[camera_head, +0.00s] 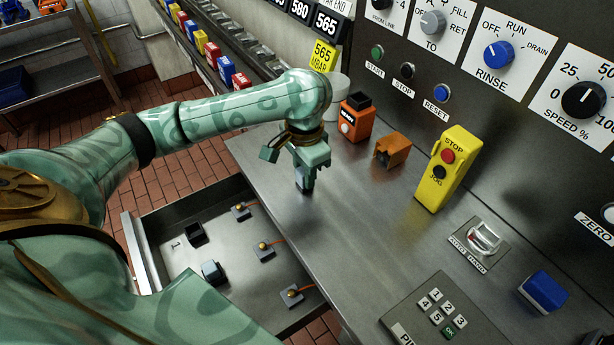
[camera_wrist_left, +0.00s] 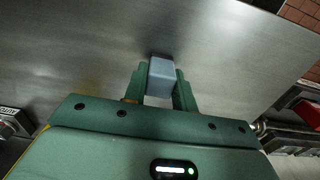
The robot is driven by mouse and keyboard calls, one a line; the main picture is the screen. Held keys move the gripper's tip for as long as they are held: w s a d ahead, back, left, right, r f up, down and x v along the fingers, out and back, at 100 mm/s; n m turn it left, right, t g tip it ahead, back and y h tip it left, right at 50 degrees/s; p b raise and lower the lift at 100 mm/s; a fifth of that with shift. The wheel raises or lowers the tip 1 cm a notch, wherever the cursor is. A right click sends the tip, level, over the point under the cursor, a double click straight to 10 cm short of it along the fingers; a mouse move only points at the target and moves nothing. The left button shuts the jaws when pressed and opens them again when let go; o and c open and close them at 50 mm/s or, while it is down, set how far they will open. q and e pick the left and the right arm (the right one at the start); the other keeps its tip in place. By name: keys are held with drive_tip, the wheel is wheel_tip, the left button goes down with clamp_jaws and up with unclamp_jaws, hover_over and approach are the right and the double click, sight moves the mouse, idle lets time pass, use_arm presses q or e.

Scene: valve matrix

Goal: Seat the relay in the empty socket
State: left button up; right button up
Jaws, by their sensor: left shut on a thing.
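A small blue-grey block, the relay (camera_wrist_left: 162,80), is between the two fingers of my left gripper (camera_wrist_left: 158,90) in the left wrist view. In the head view my left gripper (camera_head: 304,172) points down above the steel counter, and the relay (camera_head: 303,186) shows below its fingers, partly covered by them. The gripper is shut on it. In the open drawer at lower left is a black socket (camera_head: 195,233) that looks empty. Nearer in the drawer, a similar blue-grey block (camera_head: 211,271) sits in a dark base. My right gripper is out of view.
The open drawer (camera_head: 158,263) also holds several small units with orange wires (camera_head: 265,249). On the counter (camera_head: 345,215) stand an orange box (camera_head: 356,122), an orange-brown block (camera_head: 392,150), a yellow stop box (camera_head: 447,165) and a keypad (camera_head: 440,312). The counter's middle is clear.

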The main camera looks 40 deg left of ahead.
use_arm(q)
drive_tip(key=shift+p, duration=0.3)
drive_tip(key=o, duration=1)
drive_tip(key=shift+f, duration=0.15)
